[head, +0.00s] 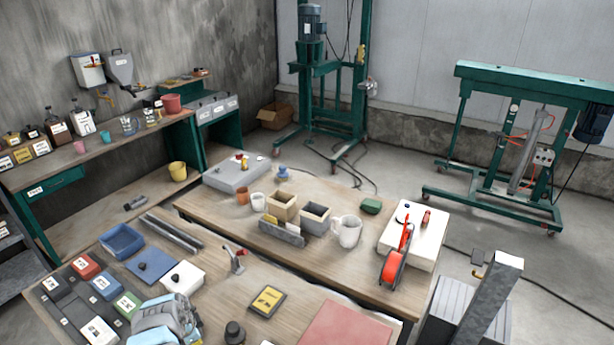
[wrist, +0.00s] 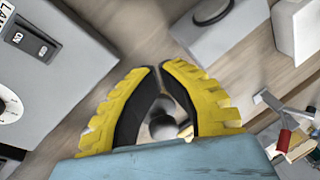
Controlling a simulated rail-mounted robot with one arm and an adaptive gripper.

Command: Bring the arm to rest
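My gripper (wrist: 159,68) fills the lower middle of the wrist view, with yellow ribbed fingers, black inner pads and a light blue body. The fingertips come together, with nothing seen clamped between them. A grey rounded shape (wrist: 162,127) shows through the gap behind the tips; I cannot tell what it is or whether it is touched. In the head view a grey and light blue part (head: 163,322) at the bottom left looks like the end of my arm above the front table (head: 225,285); no fingertips show there.
A grey switch box (wrist: 55,65) stands left of the gripper. A grey block with a black handle (wrist: 215,30) is beyond, and a red-handled metal tool (wrist: 285,135) lies right. The rear table (head: 335,270) holds mugs, boxes and a red reel (head: 393,268). Green frames stand behind on open floor.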

